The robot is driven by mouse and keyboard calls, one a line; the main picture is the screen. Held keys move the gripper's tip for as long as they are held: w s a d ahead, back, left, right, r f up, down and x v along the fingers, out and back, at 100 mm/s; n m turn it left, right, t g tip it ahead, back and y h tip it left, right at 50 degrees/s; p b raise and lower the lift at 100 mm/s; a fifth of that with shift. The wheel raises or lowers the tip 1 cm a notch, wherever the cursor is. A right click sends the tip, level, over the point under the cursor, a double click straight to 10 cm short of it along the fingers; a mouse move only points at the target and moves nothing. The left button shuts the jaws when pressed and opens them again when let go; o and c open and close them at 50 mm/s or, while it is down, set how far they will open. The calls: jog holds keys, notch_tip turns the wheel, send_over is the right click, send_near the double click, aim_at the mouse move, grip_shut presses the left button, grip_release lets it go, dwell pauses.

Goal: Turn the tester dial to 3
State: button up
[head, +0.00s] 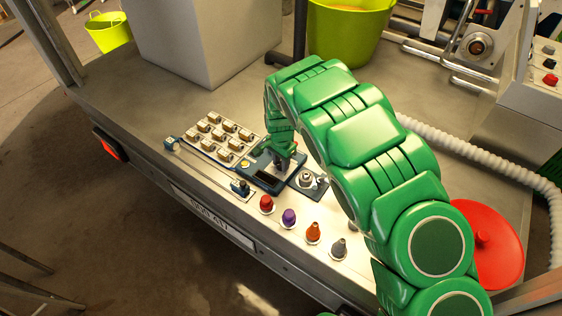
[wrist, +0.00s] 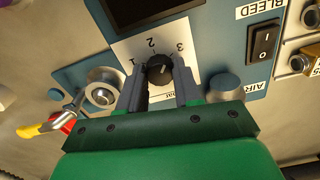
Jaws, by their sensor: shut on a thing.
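The tester (head: 262,181) is a dark blue box with a dark display, on the trailer bed in the head view. In the wrist view its blue panel (wrist: 216,55) carries a white scale plate (wrist: 128,48) marked 1, 2 and 3, seen upside down. The black round dial (wrist: 159,68) sits at the plate's middle. My gripper (wrist: 160,82) has one grey finger on each side of the dial and is shut on it. A small pale mark shows on the dial; its exact direction is hard to tell. In the head view my gripper (head: 281,163) hides the dial.
A black BLEED rocker switch (wrist: 264,45) and a round blue button (wrist: 225,84) are near the dial. Coloured cones, including a red one (head: 266,203), stand along the front edge.

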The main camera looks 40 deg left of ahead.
jog(key=shift+m, duration=1.5)
jog(key=o, duration=1)
jog(key=shift+o, duration=0.2)
jog(key=shift+r, duration=0.1)
jog(key=shift+r, duration=3.8)
